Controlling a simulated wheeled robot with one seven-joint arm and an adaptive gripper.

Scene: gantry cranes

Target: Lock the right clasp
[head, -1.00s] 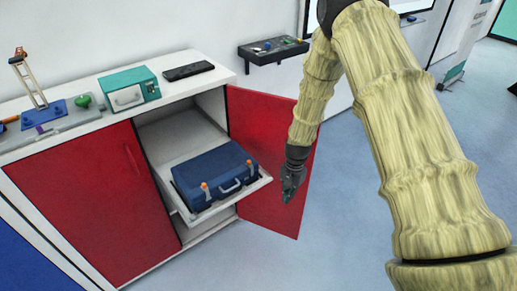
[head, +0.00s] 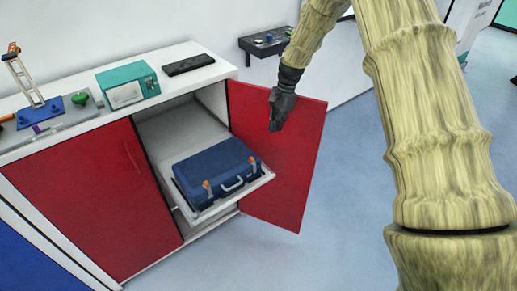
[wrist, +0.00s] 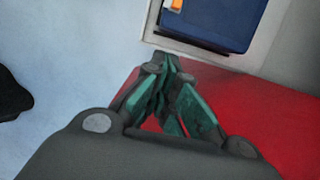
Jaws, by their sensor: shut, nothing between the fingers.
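A dark blue case (head: 215,168) lies flat on a pulled-out shelf in the cabinet, with its grey handle (head: 232,186) facing the room. The right clasp (head: 252,162) is a small orange piece on the case's front edge, right of the handle. The left clasp (head: 207,186) looks alike. Whether either is locked is too small to tell. My gripper (head: 274,129) is shut and empty, above and right of the case, in front of the open red door. In the wrist view its fingertips (wrist: 167,60) point toward the case (wrist: 218,22); one orange clasp (wrist: 176,5) shows at the top edge.
The light shelf (head: 262,184) sticks out under the case. The open red door (head: 290,170) stands right of it, close to my gripper. A white counter (head: 140,113) carries a teal box (head: 128,84) and a black device (head: 188,65). Floor in front is free.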

